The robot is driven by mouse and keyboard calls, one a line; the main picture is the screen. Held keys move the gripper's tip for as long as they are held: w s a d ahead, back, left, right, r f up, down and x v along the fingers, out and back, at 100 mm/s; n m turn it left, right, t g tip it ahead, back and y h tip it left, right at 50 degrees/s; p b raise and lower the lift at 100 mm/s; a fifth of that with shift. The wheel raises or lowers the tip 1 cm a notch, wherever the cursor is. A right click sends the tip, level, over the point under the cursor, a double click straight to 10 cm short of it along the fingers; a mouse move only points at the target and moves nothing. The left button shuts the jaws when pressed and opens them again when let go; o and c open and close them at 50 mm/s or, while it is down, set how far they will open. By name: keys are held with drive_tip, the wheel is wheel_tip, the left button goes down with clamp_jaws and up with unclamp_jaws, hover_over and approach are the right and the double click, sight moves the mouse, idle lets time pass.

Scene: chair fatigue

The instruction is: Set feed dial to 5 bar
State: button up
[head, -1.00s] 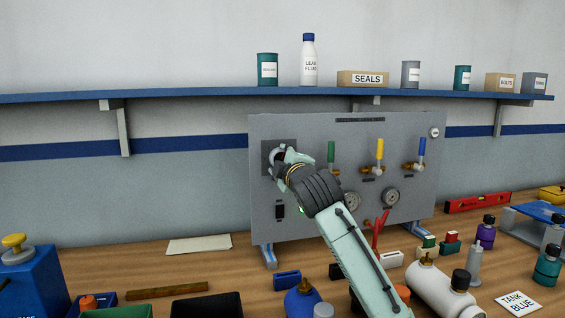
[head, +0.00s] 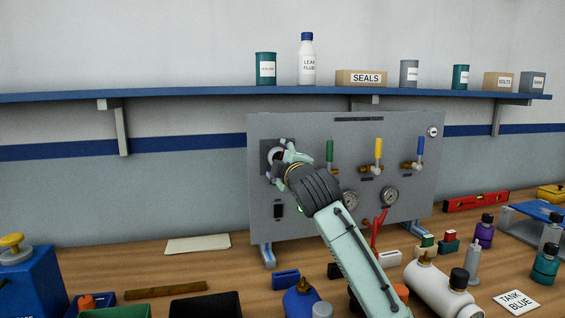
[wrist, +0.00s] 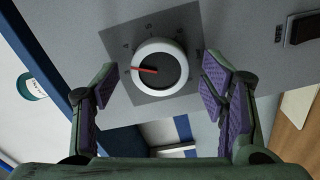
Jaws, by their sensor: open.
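The feed dial (wrist: 160,68) is a round knob with a white rim, a dark face and a red pointer, on a dark square plate (wrist: 185,25) with small numbers. In the wrist view the red pointer points left; I cannot read for sure which number it meets. In the head view the dial (head: 274,157) is at the panel's upper left, partly hidden by my gripper (head: 281,160). In the wrist view my gripper (wrist: 160,84) is open and empty, its purple-padded fingers on either side of the dial with gaps to its rim.
The grey panel (head: 310,135) also carries green, yellow and blue valve handles, two gauges and a black switch (head: 278,211). A shelf (head: 200,95) with containers runs above. Bottles and tools crowd the bench in front; its left middle is fairly clear.

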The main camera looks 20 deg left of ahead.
drive_tip(key=v, duration=1.2)
drive_tip(key=shift+w+d, duration=0.1)
